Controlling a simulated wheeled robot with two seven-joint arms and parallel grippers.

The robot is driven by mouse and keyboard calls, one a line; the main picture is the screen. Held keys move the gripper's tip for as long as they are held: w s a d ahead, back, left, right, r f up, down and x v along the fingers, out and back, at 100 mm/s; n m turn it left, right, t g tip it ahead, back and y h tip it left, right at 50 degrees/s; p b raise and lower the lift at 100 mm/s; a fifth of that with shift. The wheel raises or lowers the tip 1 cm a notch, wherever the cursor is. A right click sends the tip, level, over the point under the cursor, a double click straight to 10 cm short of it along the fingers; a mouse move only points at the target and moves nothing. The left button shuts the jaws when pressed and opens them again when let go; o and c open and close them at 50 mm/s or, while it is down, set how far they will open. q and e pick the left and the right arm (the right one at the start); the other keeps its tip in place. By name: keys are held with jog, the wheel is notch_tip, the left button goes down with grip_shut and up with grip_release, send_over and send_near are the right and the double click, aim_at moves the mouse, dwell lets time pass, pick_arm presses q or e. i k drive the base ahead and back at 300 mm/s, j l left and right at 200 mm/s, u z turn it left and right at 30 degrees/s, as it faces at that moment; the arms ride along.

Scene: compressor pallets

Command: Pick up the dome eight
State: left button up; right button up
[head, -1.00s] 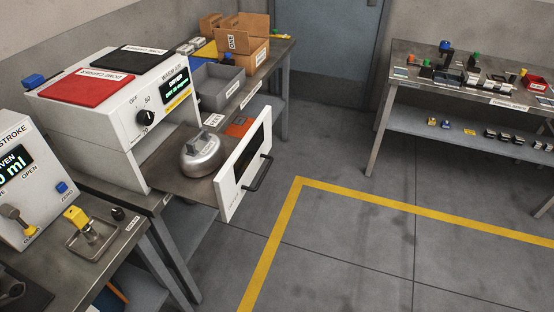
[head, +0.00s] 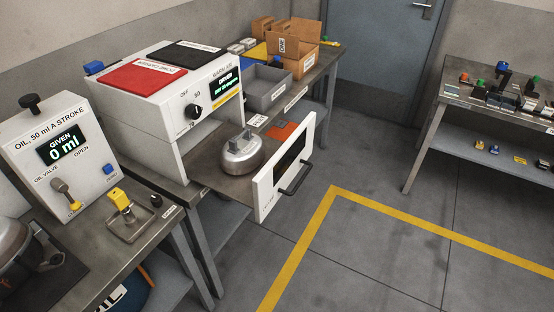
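A silver metal dome (head: 242,157) with a raised block on top sits upright on the pulled-out drawer (head: 205,172) of the white warm-air dryer (head: 165,105). No number can be read on it, so I cannot tell if it is dome eight. Another grey metal rounded body (head: 14,256) is cut off at the left edge, on a dark mat. Neither of my grippers is in view.
The drawer's white front (head: 285,168) with a black handle juts over the floor. The white oil machine (head: 65,150) reads 0 ml. A grey bin (head: 262,88) and cardboard boxes (head: 292,45) stand behind. Floor right of the drawer is clear.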

aim_at(244, 152)
jog(key=k+l+u, duration=0.15)
jog(key=l, duration=0.25)
jog(key=l+u, duration=0.15)
jog(key=l, duration=0.3)
jog(key=k+l+u, duration=0.1)
jog(key=l, duration=0.3)
